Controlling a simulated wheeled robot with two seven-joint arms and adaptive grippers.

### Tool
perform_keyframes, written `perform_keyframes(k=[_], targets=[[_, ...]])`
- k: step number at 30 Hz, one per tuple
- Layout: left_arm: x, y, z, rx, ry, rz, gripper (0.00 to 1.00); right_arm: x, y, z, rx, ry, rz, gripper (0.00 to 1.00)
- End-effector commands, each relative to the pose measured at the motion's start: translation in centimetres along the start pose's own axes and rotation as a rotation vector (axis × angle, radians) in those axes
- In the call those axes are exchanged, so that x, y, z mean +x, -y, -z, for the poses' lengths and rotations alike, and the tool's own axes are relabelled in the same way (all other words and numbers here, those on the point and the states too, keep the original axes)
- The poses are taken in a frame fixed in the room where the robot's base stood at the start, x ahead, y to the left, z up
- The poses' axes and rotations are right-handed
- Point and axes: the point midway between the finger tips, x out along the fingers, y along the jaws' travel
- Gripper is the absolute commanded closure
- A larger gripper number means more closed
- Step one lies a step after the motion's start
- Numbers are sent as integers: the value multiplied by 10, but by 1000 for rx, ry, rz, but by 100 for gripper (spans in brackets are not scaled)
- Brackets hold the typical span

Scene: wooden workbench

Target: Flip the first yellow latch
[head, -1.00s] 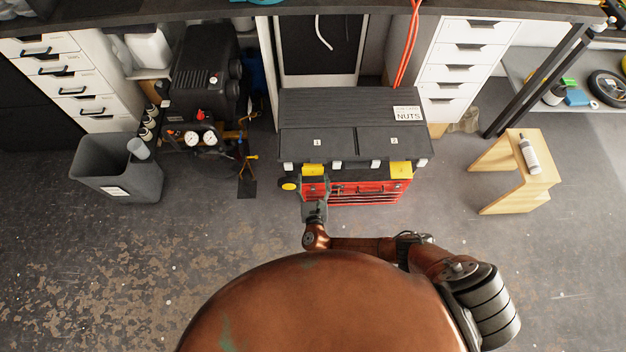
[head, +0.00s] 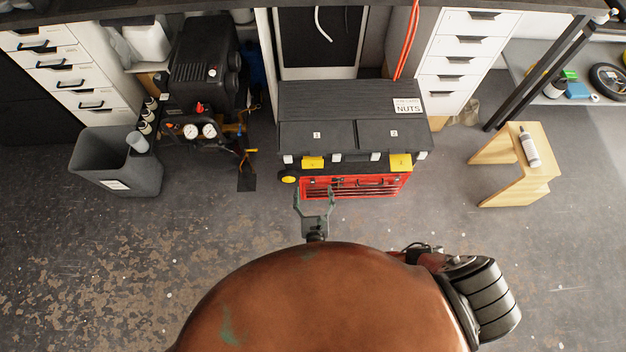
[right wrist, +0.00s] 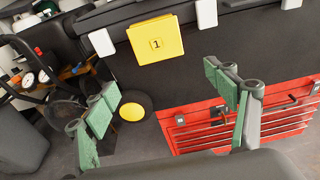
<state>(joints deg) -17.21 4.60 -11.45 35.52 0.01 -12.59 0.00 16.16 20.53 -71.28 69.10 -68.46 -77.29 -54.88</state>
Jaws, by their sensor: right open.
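The first yellow latch (head: 313,162) sits at the left of the front edge of the black toolbox (head: 318,136). A second yellow latch (head: 401,162) sits farther right on the same edge. My right gripper (head: 314,196) is open and empty, in front of the toolbox and apart from the first latch. Its green-padded fingers (right wrist: 163,82) show below the latch in the right wrist view. My left gripper is not in view.
A red drawer chest (head: 365,187) is below the black box, with a yellow-hubbed wheel (head: 290,177) at its left. A compressor (head: 198,131) and grey bin (head: 117,165) stand left, a wooden stool (head: 518,172) right. The floor in front is clear.

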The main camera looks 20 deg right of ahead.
Motion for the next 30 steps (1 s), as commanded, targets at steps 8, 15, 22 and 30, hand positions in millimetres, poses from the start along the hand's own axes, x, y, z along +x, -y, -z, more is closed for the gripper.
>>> perform_keyframes(k=[8,15,22,30], targets=[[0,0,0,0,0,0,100,-30,0,0,0,0,1,22],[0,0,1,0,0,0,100,-32,0,0,0,1,1,22],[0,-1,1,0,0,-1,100,-31,0,0,0,1,1,22],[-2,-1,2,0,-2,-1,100,-25,11,14,32,-51,31,22]])
